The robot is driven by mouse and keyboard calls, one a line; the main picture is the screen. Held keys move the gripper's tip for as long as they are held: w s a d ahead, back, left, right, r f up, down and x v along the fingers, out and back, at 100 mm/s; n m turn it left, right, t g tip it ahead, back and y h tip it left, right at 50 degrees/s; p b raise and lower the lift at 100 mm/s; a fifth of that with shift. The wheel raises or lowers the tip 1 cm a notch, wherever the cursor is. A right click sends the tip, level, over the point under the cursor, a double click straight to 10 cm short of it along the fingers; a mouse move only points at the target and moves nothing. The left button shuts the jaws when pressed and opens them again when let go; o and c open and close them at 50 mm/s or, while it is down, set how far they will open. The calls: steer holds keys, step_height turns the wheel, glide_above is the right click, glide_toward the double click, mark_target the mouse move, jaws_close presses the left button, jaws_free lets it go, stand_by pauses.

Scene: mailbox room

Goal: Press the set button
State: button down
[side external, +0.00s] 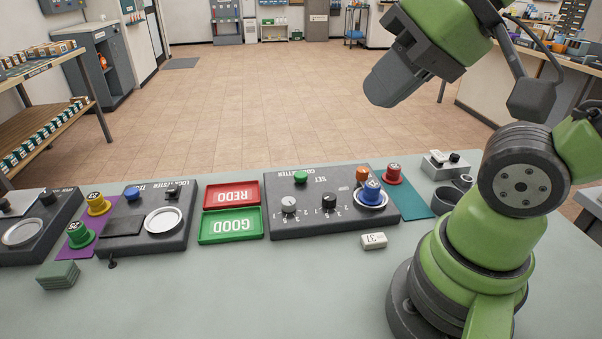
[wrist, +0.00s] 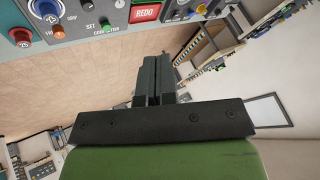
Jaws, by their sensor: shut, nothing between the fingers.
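The dark tester box (side external: 281,236) sits on the table with upside-down lettering, including the word SET. A green button (side external: 301,176) is on its far edge beside that word. The green button also shows at the top of the wrist view (wrist: 109,26), next to SET. An orange button or lamp (side external: 362,174) is at the box's far right corner. A blue spool (side external: 371,189) stands in the silver ring in front of it. My gripper (side external: 380,92) is shut and empty, raised well above and beyond the box, touching nothing. In the wrist view its fingers (wrist: 152,68) are together.
Grey (side external: 289,204) and black (side external: 329,202) knobs stand on the box near the green button. A red REDO tray (side external: 231,193) and green GOOD tray (side external: 231,225) lie to its left. A red spool (side external: 393,172) and white block (side external: 373,240) are nearby. Air above the box is clear.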

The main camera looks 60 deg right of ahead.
stand_by(0.5)
steer(key=n+t+h, duration=0.2)
steer(key=n, duration=1)
glide_above(300, 175)
step_height(300, 175, down, 16)
steer(key=shift+f, duration=4.35)
steer(key=shift+s+f, duration=0.1)
